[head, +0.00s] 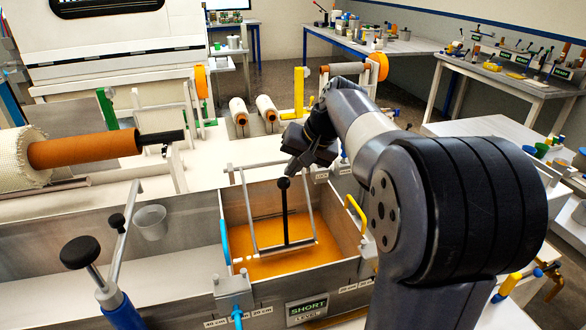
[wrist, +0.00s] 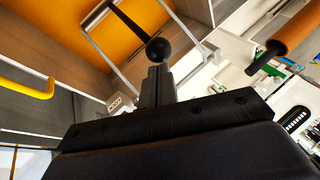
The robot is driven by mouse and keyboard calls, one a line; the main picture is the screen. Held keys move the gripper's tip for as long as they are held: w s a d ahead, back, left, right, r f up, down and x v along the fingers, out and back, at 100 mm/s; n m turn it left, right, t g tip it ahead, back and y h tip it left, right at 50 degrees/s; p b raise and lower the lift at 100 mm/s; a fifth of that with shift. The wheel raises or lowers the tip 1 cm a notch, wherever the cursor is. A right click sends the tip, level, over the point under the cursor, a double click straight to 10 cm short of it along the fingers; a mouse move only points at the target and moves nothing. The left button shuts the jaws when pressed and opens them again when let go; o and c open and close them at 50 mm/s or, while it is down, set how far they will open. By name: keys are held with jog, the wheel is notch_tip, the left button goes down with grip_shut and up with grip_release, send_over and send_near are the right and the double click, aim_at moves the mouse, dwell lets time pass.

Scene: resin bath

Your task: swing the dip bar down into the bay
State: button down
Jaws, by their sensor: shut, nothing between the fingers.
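The dip bar (head: 285,247) is a metal frame hanging in the bay (head: 338,212), a metal tank section with orange resin at its bottom. Its lower crossbar is at or near the resin; I cannot tell if it touches. A black lever with a round ball knob (head: 284,183) stands up from the crossbar. My gripper (head: 293,172) is shut and empty, with its fingertips close beside the knob. In the wrist view the knob (wrist: 158,50) sits just beyond the shut fingertips (wrist: 157,72); contact is unclear.
A yellow handle (head: 355,213) is on the bay's right wall and a blue handle (head: 224,241) on its left. A sign reading SHORT LEVEL (head: 307,308) is on the front. A clear cup (head: 151,222) stands in the left section. A black-knobbed lever (head: 81,252) rises at front left.

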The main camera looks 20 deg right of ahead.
jog(key=shift+s+f+t+b, duration=0.25)
jog(key=shift+f+b, duration=0.3)
jog(key=shift+b, duration=0.2)
jog(key=shift+s+f+t+b, duration=0.25)
jog(key=shift+f+b, duration=0.25)
jog(key=shift+b, duration=0.25)
